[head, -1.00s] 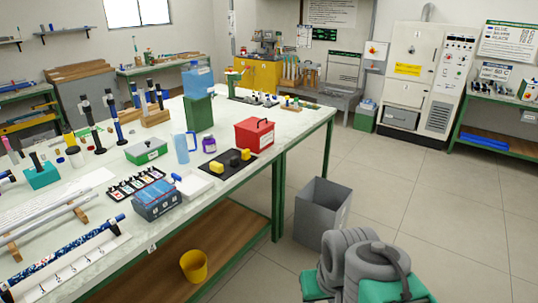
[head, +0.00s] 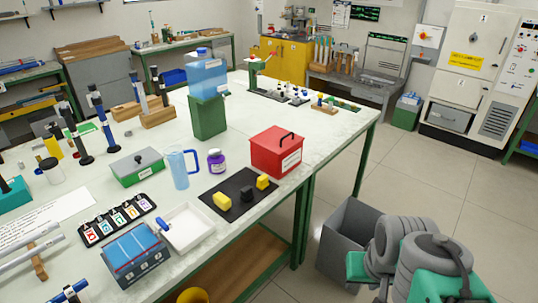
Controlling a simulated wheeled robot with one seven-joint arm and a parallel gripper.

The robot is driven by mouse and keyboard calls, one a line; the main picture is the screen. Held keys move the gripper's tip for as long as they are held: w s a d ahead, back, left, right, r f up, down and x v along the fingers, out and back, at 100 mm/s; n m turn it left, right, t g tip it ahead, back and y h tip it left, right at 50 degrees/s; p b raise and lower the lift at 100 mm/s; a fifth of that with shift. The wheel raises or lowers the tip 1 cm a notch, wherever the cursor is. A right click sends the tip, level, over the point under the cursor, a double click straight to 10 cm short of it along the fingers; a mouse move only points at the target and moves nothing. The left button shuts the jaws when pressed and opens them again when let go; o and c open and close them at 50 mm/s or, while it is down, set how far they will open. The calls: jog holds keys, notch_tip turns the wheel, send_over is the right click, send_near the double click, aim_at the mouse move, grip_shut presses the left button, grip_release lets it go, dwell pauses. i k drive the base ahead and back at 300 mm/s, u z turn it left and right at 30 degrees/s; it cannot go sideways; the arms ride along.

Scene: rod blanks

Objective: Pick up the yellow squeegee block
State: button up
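Two yellow blocks lie on a black mat (head: 239,178) near the front edge of the workbench. One yellow block (head: 222,200) is at the mat's left front, and the other yellow block (head: 263,182) is at its right. A black block (head: 246,194) sits between them. I cannot tell from their shapes which yellow one is the squeegee block. My gripper is not in view; only grey and green links of my arm show at the bottom right, apart from the bench.
A red box (head: 276,152) stands behind the mat, a purple-labelled jar (head: 216,161) and blue jug (head: 179,168) to its left. A white tray (head: 187,228) lies left of the mat. A grey bin (head: 348,236) stands on the floor by the bench.

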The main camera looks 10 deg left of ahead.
aim_at(263, 183)
jog(key=i, duration=1.5)
jog(key=u, duration=3.35)
